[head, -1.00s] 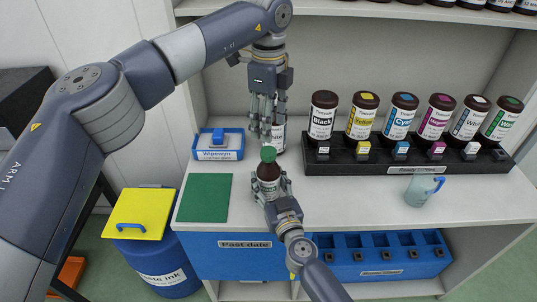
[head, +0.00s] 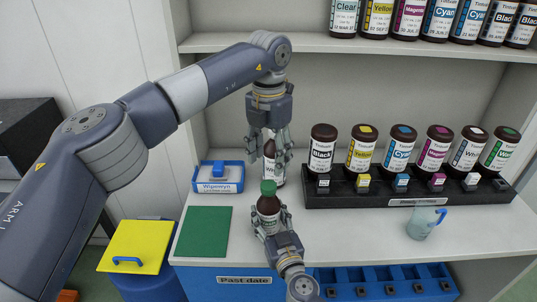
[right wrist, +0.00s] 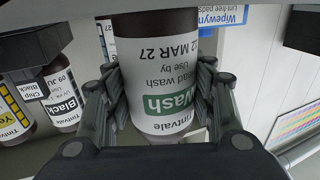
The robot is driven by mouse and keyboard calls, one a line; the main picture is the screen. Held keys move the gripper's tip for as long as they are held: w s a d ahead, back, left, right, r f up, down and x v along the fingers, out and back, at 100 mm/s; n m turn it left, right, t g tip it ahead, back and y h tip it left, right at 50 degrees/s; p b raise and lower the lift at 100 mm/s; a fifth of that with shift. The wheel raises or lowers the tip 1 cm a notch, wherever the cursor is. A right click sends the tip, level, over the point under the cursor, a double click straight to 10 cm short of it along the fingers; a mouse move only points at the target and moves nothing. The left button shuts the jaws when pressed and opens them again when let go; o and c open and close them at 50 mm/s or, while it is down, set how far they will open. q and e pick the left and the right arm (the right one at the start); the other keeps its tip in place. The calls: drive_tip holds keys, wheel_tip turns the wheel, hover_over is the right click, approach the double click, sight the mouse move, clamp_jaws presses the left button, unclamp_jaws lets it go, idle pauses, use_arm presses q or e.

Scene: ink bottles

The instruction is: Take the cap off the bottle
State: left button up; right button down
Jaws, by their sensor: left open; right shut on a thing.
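In the right wrist view the bottle (right wrist: 160,60) appears upside down, with a white and green "Wash" label between the fingers; the cap is out of that view.
A green mat (head: 203,232) and a blue wipes box (head: 219,186) lie left.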

sight(269, 185)
use_arm(q)
drive_tip(key=m, duration=0.3)
drive_tip(key=shift+m, duration=0.3)
drive_tip(key=m, duration=1.7)
drive_tip(key=shift+m, duration=0.3)
drive_tip(key=m, duration=1.2)
drive_tip(key=shift+f, duration=4)
